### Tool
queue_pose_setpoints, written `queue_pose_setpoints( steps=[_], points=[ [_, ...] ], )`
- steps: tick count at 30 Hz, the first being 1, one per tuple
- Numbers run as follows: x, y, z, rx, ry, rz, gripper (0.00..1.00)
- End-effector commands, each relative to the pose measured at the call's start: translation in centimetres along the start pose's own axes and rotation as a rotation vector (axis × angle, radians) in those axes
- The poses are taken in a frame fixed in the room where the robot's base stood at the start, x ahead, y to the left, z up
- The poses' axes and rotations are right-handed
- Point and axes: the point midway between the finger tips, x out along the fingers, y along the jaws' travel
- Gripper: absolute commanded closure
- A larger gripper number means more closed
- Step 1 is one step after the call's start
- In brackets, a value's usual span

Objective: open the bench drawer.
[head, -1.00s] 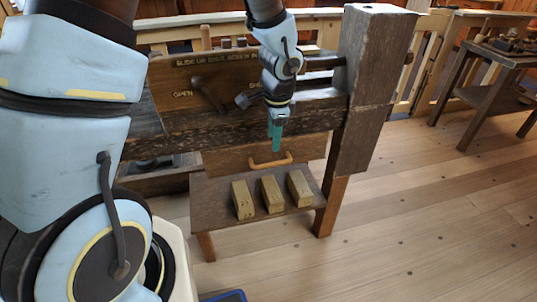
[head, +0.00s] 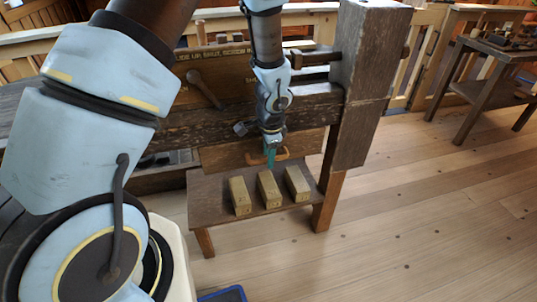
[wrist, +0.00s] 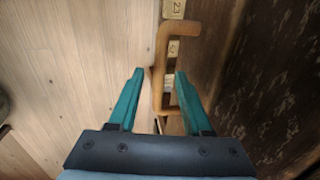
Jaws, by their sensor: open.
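The bench drawer (head: 222,156) is a wooden front under the dark bench beam, and it looks shut. Its light wooden handle (head: 284,154) is a bar partly hidden behind my gripper in the head view. My gripper (head: 270,158) is at the handle, pointing down, with teal fingers. In the wrist view my gripper (wrist: 154,85) is open, with a finger on each side of the lower part of the handle (wrist: 160,60). The fingers look apart from the bar; whether they reach its depth I cannot tell.
Three wooden blocks (head: 269,190) stand on the low shelf (head: 215,211) below the drawer. A thick bench leg (head: 355,100) rises to the right of the drawer. A wooden lever (head: 205,90) sits on the panel above. Open floor (head: 430,200) lies to the right.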

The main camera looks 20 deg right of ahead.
Motion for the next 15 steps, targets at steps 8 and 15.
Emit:
queue_pose_setpoints(
  steps=[8,15],
  points=[
    [-0.02,0.0,0.01,0.0,0.0,0.0,0.8],
    [-0.03,-0.01,0.01,0.0,0.0,0.0,1.0]
  ],
)
